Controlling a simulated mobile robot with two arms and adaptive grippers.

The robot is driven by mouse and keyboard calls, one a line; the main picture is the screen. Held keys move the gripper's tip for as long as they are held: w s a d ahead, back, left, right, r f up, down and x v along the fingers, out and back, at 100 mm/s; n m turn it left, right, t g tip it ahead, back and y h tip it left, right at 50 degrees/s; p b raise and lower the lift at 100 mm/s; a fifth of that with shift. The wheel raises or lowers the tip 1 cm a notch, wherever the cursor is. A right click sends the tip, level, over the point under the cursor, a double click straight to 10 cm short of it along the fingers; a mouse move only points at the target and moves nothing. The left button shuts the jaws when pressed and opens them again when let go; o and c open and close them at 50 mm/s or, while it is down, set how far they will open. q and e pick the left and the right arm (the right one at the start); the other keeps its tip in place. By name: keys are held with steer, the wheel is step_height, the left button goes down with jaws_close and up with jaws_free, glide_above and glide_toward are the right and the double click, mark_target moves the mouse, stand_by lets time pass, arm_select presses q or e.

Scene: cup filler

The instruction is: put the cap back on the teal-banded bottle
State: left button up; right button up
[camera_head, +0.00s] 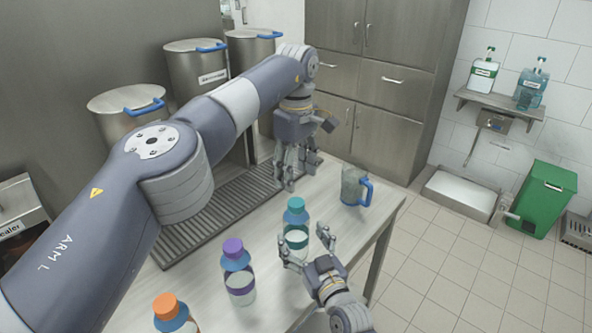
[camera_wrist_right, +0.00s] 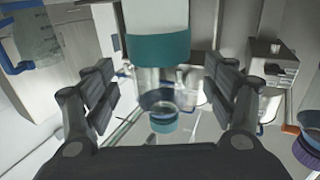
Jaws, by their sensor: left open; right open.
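The teal-banded bottle (camera_head: 296,238) stands upright on the table. A teal cap (camera_head: 295,203) sits on top of its blue shoulder; I cannot tell how tightly it is seated. In the right wrist view the bottle appears inverted, with its teal band (camera_wrist_right: 160,48) above and the cap (camera_wrist_right: 163,126) below. My right gripper (camera_head: 306,246) is open beside the bottle, its fingers on either side of it in the right wrist view (camera_wrist_right: 160,88), with gaps showing. My left gripper (camera_head: 291,174) is open and empty, behind the bottle near the drain grate.
A purple-capped bottle (camera_head: 238,272) and an orange-capped bottle (camera_head: 172,314) stand nearer along the table. A blue-handled jug (camera_head: 353,187) stands behind and right of the teal-banded bottle. A slatted grate (camera_head: 226,206) runs along the table's left side. Steel pots (camera_head: 196,70) stand at the back.

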steer(key=v, duration=0.8)
arm_select(q)
steer(key=shift+r, duration=0.1)
arm_select(e)
steer(key=shift+r, duration=0.1)
